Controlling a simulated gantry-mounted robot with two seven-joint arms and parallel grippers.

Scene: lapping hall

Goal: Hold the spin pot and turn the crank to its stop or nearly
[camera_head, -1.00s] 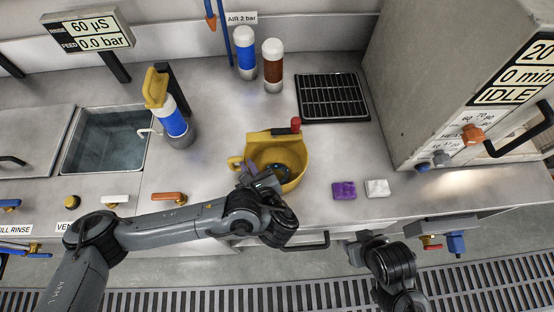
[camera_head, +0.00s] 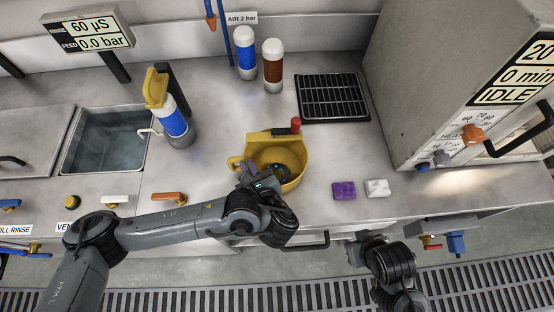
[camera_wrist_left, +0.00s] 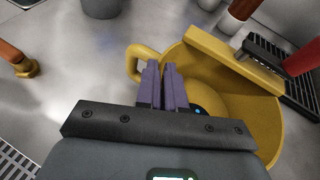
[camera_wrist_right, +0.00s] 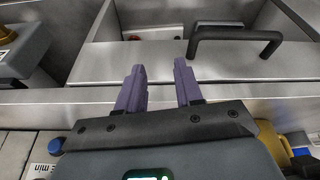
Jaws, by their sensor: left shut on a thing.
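The yellow spin pot (camera_head: 301,165) stands on the steel counter, with a loop handle (camera_head: 234,163) on its left side. Its crank (camera_head: 284,131) is a dark arm with a red knob (camera_head: 296,123) at the back rim; the knob also shows in the left wrist view (camera_wrist_left: 302,58). My right gripper (camera_wrist_right: 158,72) is open and empty, in front of the counter and away from the crank.
A black drain grid (camera_head: 333,97) lies behind the crank. Purple (camera_head: 344,190) and white (camera_head: 377,188) blocks lie right of the pot. Bottles (camera_head: 272,68) stand behind it. A blue bottle (camera_head: 172,122) and a sink (camera_head: 104,140) are left. A large grey cabinet (camera_head: 415,80) bounds the right.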

